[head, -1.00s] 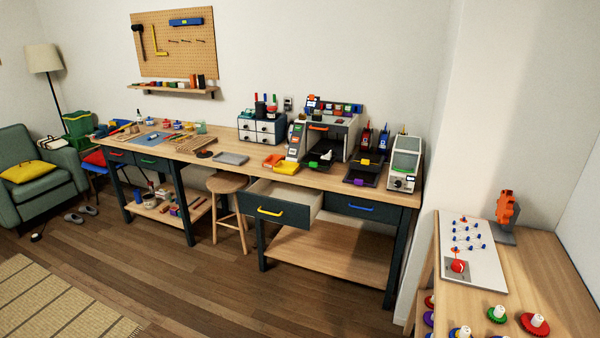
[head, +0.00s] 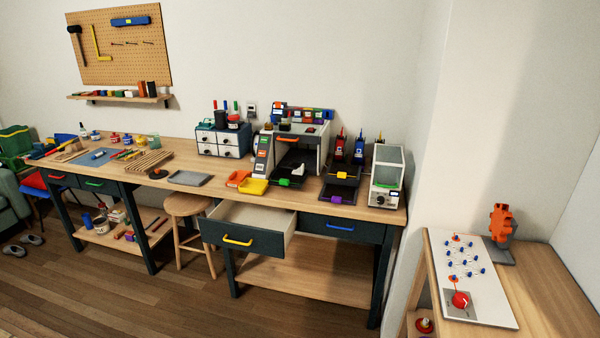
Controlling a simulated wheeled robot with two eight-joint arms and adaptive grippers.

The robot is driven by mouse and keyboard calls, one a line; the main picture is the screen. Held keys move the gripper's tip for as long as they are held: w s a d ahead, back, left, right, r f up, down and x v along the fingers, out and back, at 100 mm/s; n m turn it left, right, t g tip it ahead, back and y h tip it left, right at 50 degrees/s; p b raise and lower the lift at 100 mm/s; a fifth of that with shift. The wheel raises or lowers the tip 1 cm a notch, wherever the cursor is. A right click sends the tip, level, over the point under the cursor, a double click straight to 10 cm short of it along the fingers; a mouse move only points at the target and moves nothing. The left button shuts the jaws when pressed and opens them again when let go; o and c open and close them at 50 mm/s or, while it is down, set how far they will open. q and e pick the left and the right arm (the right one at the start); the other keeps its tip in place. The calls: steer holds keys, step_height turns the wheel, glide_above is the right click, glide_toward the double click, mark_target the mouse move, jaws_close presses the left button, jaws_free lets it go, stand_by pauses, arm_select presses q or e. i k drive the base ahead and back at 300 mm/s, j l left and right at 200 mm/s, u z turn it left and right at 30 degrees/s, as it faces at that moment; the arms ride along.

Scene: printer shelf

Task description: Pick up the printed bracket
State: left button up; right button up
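No part that I can surely call the printed bracket shows. A 3D-printer-like machine (head: 322,150) with an open front and an orange handle stands on the long workbench (head: 215,178). A small pale piece (head: 298,169) lies on the dark tray at its front, too small to identify. An orange upright part (head: 501,223) stands on a grey base on the side table at the right; I cannot tell what it is. Neither of my grippers is in view.
An open drawer (head: 240,238) with a yellow handle juts out from the workbench. A round stool (head: 187,205) stands left of it. The side table (head: 545,280) with a white board (head: 470,272) is at right.

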mark_target(300, 171)
steer(key=i+j+z, duration=0.2)
steer(key=i, duration=0.25)
steer(key=i+z, duration=0.2)
steer(key=i, duration=0.25)
steer(key=i+j+z, duration=0.2)
steer(key=i, duration=0.25)
steer(key=j, duration=0.1)
